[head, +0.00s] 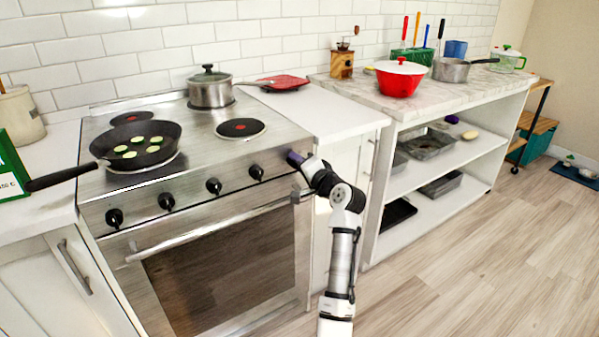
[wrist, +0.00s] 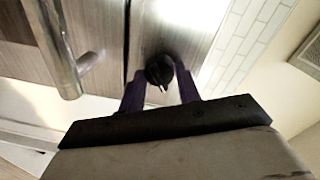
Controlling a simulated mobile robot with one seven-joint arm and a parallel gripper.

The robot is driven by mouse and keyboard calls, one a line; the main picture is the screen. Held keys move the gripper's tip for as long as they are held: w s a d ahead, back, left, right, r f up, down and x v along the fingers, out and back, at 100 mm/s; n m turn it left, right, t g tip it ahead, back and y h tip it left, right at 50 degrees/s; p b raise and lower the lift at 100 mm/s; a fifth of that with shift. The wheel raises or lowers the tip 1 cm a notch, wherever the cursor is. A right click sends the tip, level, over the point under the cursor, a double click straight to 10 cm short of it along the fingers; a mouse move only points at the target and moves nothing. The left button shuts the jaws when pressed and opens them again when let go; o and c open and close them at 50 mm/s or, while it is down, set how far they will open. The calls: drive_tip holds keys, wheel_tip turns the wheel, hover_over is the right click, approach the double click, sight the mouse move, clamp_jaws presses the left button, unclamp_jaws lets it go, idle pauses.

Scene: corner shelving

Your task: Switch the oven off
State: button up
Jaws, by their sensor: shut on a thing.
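The oven (head: 215,265) is a steel range with a row of black knobs on its front panel and a bar handle (head: 215,228) across its door. My gripper (head: 293,159) is at the right end of that panel, and its purple fingers cover the spot there in the head view. In the wrist view, my gripper (wrist: 160,76) has one finger on each side of a black knob (wrist: 157,68) and is shut on it. The knob's narrow pointer shows toward the bottom of the picture. The exact finger contact is hard to see.
A pan (head: 140,147) with green slices sits on a front burner, its handle over the left counter. A lidded pot (head: 210,89) stands at the back. The door handle (wrist: 58,50) is close to my gripper.

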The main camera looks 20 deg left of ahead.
drive_tip(key=n+b, duration=0.4)
drive_tip(key=n, duration=0.1)
drive_tip(key=shift+f, duration=0.3)
drive_tip(key=n+b, duration=0.3)
drive_tip(key=n, duration=0.1)
drive_tip(key=shift+t+b, duration=0.35)
drive_tip(key=shift+t, duration=0.05)
drive_tip(key=shift+r+n, duration=0.1)
drive_tip(key=shift+n, duration=0.5)
drive_tip(key=shift+r+b, duration=0.1)
drive_tip(key=shift+b, duration=0.25)
drive_tip(key=o, duration=1)
drive_tip(key=shift+s, duration=0.1)
drive_tip(key=v, duration=1.3)
drive_tip(key=shift+s+d, duration=0.25)
drive_tip(key=shift+s, duration=0.05)
